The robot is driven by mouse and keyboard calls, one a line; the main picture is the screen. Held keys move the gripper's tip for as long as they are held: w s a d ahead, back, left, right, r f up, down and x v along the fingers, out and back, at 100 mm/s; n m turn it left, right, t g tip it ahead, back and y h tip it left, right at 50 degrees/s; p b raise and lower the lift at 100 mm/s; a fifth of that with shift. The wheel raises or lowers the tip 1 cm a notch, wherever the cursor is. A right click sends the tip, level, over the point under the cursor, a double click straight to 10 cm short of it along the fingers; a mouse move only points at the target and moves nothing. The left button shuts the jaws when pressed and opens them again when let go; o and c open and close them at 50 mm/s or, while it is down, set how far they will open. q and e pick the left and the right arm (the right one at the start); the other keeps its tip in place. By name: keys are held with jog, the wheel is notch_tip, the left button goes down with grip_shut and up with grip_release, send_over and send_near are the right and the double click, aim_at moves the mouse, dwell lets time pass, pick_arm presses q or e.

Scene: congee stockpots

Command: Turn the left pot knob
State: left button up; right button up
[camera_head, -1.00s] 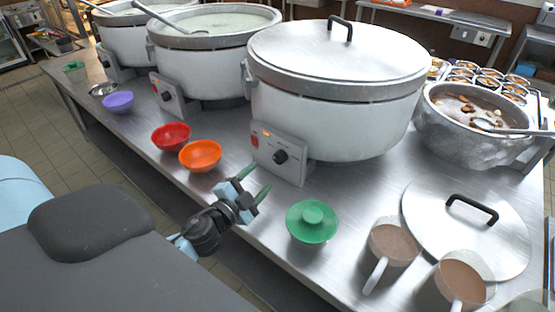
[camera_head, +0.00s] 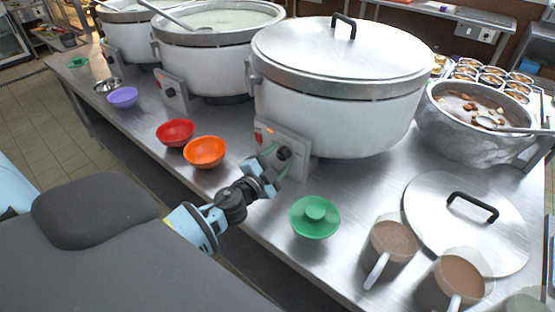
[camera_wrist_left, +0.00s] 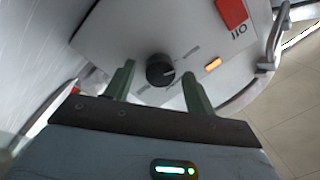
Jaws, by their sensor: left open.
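The lidded white pot (camera_head: 335,120) stands in the middle of the steel counter. Its control panel carries a black knob (camera_head: 284,153), a red switch and a lit orange light. In the left wrist view the knob (camera_wrist_left: 160,71) lies between and just ahead of the two green fingertips, with a gap on both sides. My left gripper (camera_head: 278,163) is open in front of the panel; it also shows in the left wrist view (camera_wrist_left: 158,82). I cannot tell whether a fingertip touches the panel. My right gripper is not in view.
An orange bowl (camera_head: 204,152) and a red bowl (camera_head: 175,132) sit left of my gripper. Mugs (camera_head: 390,243) and a loose lid (camera_head: 466,222) lie further right. Two open pots stand at the back left.

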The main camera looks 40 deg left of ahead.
pick_arm(q)
jog(key=c, duration=1)
